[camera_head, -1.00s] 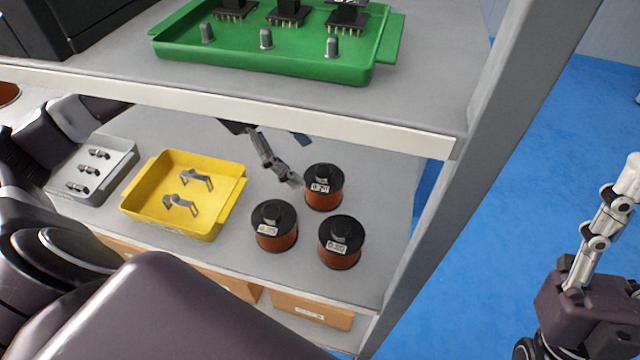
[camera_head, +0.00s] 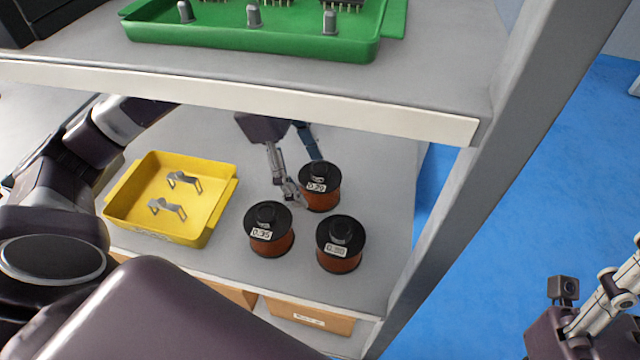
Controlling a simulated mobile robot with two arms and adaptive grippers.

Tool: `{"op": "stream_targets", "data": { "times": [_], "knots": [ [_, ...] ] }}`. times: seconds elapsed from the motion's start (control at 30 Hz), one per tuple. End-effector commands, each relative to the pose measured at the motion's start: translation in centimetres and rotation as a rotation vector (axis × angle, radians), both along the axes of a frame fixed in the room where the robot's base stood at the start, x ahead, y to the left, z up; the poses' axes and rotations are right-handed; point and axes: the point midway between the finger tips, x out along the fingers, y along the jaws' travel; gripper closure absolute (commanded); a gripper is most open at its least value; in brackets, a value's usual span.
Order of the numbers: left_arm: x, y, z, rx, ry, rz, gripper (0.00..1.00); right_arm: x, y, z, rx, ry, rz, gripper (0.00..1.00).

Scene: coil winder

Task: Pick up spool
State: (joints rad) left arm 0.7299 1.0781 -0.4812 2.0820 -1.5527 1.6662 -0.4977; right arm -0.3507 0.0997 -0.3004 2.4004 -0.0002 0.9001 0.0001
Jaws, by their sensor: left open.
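Three spools with black tops and copper-coloured windings stand upright on the middle shelf: a rear spool (camera_head: 322,198), a front left spool (camera_head: 283,245) and a front right spool (camera_head: 340,262). Each has a black knob on top and a white label. My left gripper (camera_head: 305,180) reaches in under the upper shelf and is open at the rear spool. One finger is at that spool's left side and the other is behind its top. I cannot tell if they touch it. My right gripper (camera_head: 610,290) is partly in view at the lower right, away from the shelf.
A yellow tray (camera_head: 222,208) with two metal brackets stands left of the spools. The upper shelf edge (camera_head: 250,98) runs above my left arm and carries a green tray (camera_head: 250,45). A grey post (camera_head: 455,200) stands right of the spools. Cardboard boxes (camera_head: 310,312) are below.

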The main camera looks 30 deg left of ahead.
Motion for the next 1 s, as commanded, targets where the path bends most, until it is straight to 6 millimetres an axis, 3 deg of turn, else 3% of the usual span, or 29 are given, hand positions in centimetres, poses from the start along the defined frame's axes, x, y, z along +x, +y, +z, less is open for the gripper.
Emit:
{"op": "stream_targets", "data": {
  "times": [0.3, 0.5, 0.77, 1.0],
  "knots": [
    [0.9, -3.5, -0.6, -0.001, 0.000, -0.004, 0.22, 0.1, 0.1, -0.8, -0.002, 0.003, 0.000, 0.60],
    [1.1, -4.2, -2.7, 0.001, 0.001, 0.000, 0.22, 0.2, 0.1, 0.3, -0.004, -0.044, -0.003, 0.60],
    [1.1, -4.2, -2.8, 0.001, 0.000, 0.000, 0.22, 0.3, 0.2, 0.4, -0.006, -0.046, -0.003, 0.60],
    [1.1, -4.2, -2.8, 0.001, 0.000, 0.000, 0.49, 0.2, 0.2, 0.4, -0.006, -0.046, -0.002, 0.60]
  ]
}}
